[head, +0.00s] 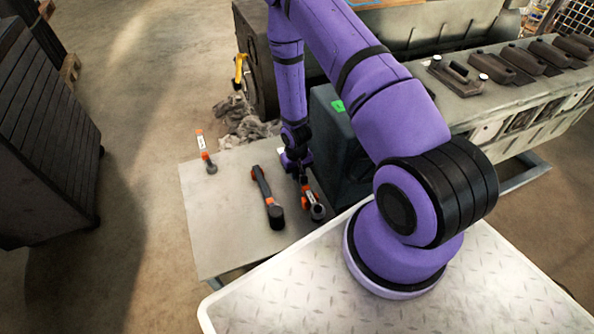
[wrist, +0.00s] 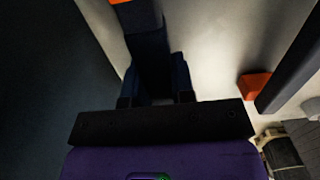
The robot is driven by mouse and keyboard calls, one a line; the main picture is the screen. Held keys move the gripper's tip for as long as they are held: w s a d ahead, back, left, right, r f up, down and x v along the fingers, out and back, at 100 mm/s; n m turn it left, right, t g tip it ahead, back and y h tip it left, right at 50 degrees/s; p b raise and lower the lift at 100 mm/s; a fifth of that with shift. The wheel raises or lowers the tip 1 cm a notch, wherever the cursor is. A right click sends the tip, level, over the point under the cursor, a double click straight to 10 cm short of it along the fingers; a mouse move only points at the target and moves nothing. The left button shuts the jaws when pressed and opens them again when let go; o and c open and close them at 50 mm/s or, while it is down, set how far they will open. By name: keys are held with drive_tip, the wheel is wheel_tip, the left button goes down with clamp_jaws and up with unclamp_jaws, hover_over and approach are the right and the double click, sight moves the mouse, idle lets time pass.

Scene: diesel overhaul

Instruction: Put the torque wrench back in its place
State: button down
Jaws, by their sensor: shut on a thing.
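My gripper (head: 303,181) reaches down over the right part of the grey table. It is shut on a dark tool with orange parts, a pale label and a round grey end, which looks like the torque wrench (head: 312,203). In the wrist view the wrench's dark bar (wrist: 147,45) runs up between the two fingers (wrist: 155,82), with an orange part at the top edge. The arm and gripper hide part of it. I cannot tell whether it touches the tabletop.
A dark box (head: 338,150) stands close on the right. The table's front left is clear.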

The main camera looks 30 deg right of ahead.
drive_tip(key=shift+f, duration=0.25)
drive_tip(key=c, duration=0.9)
unclamp_jaws()
drive_tip(key=shift+r, duration=0.1)
drive_tip(key=r, duration=1)
drive_tip(key=shift+w+r, duration=0.2)
drive_tip(key=shift+r, duration=0.1)
